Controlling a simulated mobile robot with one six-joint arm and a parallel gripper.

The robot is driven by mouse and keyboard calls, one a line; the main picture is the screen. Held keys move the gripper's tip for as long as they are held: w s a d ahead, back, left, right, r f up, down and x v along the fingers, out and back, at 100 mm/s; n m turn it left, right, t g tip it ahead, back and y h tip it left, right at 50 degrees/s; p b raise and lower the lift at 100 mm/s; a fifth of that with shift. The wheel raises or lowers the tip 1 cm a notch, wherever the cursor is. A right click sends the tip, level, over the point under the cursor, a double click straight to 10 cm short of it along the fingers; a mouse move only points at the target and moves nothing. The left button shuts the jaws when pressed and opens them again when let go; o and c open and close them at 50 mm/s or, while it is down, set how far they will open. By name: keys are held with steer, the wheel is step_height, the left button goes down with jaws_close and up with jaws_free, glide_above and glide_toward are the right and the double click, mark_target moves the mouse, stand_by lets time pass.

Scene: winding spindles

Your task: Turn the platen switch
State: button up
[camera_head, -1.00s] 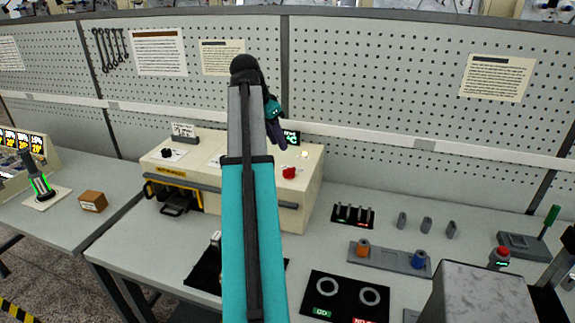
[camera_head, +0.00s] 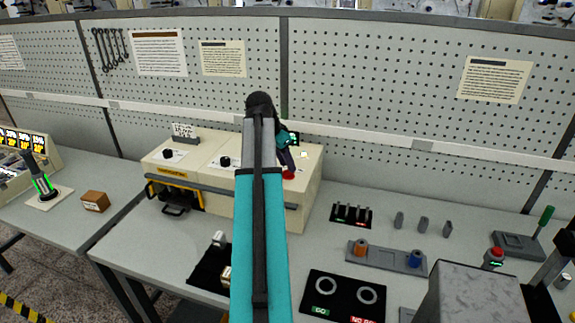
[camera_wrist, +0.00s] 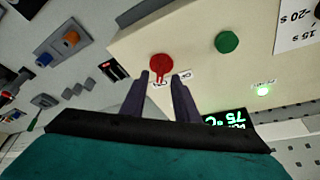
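In the head view the red switch (camera_head: 289,175) is partly hidden behind my gripper (camera_head: 287,160). In the wrist view my gripper (camera_wrist: 162,76) has its two dark fingers apart, with the tips close to the switch, one toward each side. I cannot tell whether they touch it. The label lettering is too small to read surely. I take this to be the platen switch.
The cream machine (camera_head: 270,204) also has black knobs (camera_head: 225,162). The pegboard wall (camera_head: 390,90) stands behind. Several small controls lie to the right.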

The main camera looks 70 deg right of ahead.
mark_target(288, 173)
steer(key=shift+x, duration=1.15)
jaws_close()
